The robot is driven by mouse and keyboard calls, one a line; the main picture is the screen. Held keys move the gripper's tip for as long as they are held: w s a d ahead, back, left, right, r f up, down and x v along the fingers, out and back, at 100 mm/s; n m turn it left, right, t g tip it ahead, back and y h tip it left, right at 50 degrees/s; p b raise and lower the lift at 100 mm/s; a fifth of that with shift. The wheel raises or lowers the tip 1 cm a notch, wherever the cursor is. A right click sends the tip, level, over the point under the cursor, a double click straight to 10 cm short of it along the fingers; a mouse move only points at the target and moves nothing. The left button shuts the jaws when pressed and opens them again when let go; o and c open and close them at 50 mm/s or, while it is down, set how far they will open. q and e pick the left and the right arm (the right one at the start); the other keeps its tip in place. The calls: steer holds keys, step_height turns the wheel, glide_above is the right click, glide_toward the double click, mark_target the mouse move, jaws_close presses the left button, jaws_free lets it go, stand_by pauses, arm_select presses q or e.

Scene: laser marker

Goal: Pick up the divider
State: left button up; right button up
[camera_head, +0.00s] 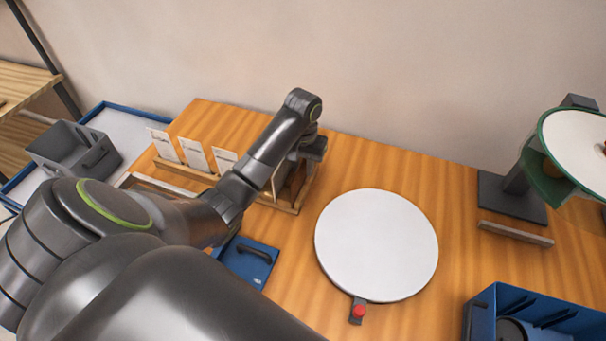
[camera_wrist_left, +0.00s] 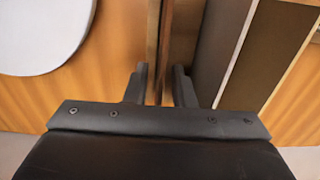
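A wooden rack (camera_head: 285,207) stands near the back of the table and holds upright thin panels. My left gripper (camera_head: 308,156) is over the rack's right end, pointing down. In the left wrist view, its two fingers (camera_wrist_left: 160,75) are apart, on either side of a thin brown upright edge (camera_wrist_left: 153,40). I cannot tell whether this edge is the divider or part of the rack. A gap shows by the fingers, with no clear grip. Dark panels (camera_wrist_left: 221,45) stand just right of the fingers. My left arm hides part of the rack in the head view. My right gripper is not in view.
A white round plate (camera_head: 376,246) with a red button lies right of the rack. A blue flat piece with a handle (camera_head: 247,262) lies in front. A blue bin (camera_head: 482,318) is at lower right, a stand (camera_head: 512,196) behind it. Cards (camera_head: 194,155) stand at left.

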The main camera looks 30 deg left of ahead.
arm_select(q)
jaws_close()
steer(key=shift+r, duration=0.1)
